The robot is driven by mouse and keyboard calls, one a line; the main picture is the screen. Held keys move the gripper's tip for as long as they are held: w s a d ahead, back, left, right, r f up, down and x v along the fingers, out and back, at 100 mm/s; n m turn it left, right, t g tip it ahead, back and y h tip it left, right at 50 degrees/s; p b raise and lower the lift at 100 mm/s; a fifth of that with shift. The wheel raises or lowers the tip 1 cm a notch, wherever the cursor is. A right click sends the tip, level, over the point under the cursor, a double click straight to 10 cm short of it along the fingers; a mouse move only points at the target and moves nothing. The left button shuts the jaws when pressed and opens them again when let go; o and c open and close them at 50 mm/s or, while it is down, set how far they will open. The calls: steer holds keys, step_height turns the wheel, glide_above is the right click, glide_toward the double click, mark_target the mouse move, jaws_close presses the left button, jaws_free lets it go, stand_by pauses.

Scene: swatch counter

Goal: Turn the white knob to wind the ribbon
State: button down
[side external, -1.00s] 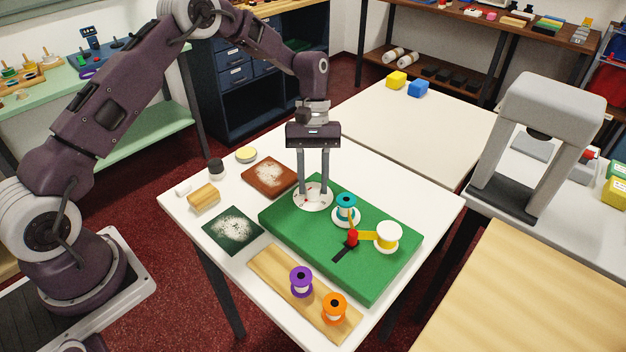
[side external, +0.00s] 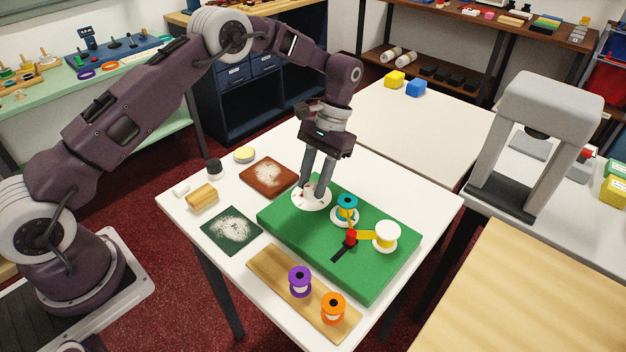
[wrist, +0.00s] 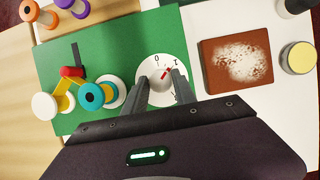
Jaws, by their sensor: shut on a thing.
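The white knob, a round dial with black marks and a red pointer, sits at the far left end of the green board (side external: 300,229). The dial (wrist: 143,66) also shows in the wrist view. A teal spool (side external: 347,203) stands beside the dial. A yellow ribbon (side external: 366,236) runs past a red post (side external: 351,238) to a white spool (side external: 387,233) on the right.
A wooden strip (side external: 265,266) in front holds a purple spool (side external: 299,279) and an orange spool (side external: 333,306). A dusty brown tile (side external: 288,184) and a dusty dark green tile (side external: 213,242) lie left of the board. The table's right corner is bare.

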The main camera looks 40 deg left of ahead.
steer(key=shift+m, duration=0.5)
steer(key=c, duration=1)
jaws_free()
steer(key=v, duration=0.7)
steer(key=shift+d+r, duration=0.1)
steer(key=shift+d, duration=0.05)
